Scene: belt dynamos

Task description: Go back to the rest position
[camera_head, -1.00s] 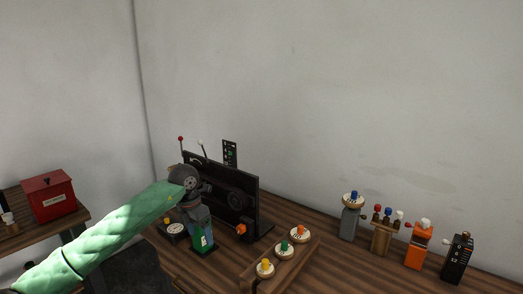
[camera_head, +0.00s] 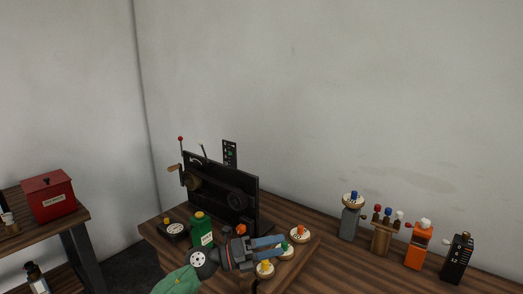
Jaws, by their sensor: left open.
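My left gripper (camera_head: 279,247) is low in the middle of the head view, with its blue-grey fingers pointing right. It is open, with nothing visible between the fingers. My right gripper is not in view.
A grey post (camera_head: 350,220), a wooden stand (camera_head: 381,238), an orange unit (camera_head: 418,246) and a black unit (camera_head: 457,259) stand along the right. A red box (camera_head: 49,194) is on a side table.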

